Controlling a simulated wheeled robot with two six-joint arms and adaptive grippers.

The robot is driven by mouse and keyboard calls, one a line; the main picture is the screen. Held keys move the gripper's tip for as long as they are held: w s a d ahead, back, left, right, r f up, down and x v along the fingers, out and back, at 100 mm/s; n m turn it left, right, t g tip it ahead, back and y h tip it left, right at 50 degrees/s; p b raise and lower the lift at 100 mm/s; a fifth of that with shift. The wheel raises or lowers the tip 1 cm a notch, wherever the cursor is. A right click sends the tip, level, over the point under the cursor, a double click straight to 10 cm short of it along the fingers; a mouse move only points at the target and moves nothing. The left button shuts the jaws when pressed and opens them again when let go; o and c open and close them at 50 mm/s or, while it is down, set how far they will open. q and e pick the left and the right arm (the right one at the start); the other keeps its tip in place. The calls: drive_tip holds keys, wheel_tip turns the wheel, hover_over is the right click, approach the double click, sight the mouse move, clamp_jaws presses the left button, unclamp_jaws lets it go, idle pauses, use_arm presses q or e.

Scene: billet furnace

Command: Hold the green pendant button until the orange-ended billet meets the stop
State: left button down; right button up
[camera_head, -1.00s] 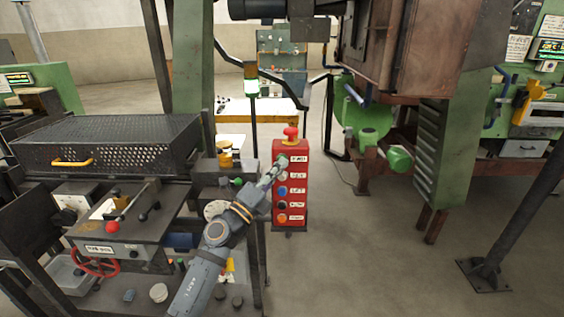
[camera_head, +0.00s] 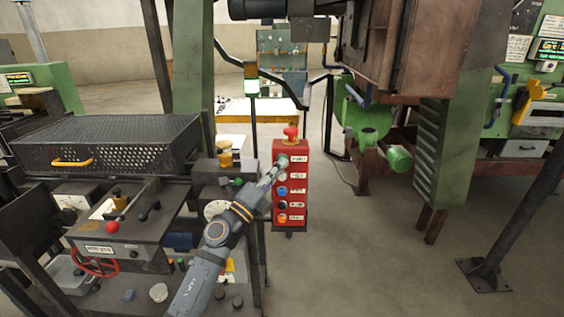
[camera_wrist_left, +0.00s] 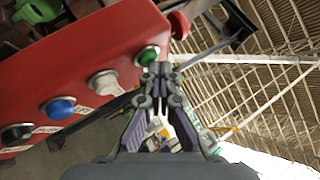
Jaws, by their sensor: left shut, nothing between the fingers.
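The red pendant box (camera_head: 291,185) stands upright with a column of buttons on its face and a red mushroom knob on top. It also shows in the left wrist view (camera_wrist_left: 95,50). The green button (camera_wrist_left: 147,56) is the one nearest the knob. My left gripper (camera_head: 279,166) reaches the upper part of the box, its fingers shut and empty. In the left wrist view its fingertips (camera_wrist_left: 161,68) are right beside the green button; I cannot tell whether they press it. The orange-ended billet and the stop cannot be made out. My right gripper is not in view.
The white button (camera_wrist_left: 103,82) and blue button (camera_wrist_left: 59,107) sit close to the green one. A bench with a perforated cover (camera_head: 110,145) stands at the left. A green louvred post (camera_head: 440,150) stands at the right. The floor between is clear.

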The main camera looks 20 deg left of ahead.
use_arm(q)
drive_tip(key=shift+s, duration=0.15)
drive_tip(key=shift+s+d+p, duration=0.25)
drive_tip(key=shift+s+p, duration=0.1)
drive_tip(key=shift+s, duration=0.4)
drive_tip(key=s, duration=0.2)
drive_tip(key=s+d+p, duration=0.1)
drive_tip(key=s, duration=0.1)
drive_tip(key=shift+s+d, duration=0.2)
drive_tip(key=shift+s, duration=0.15)
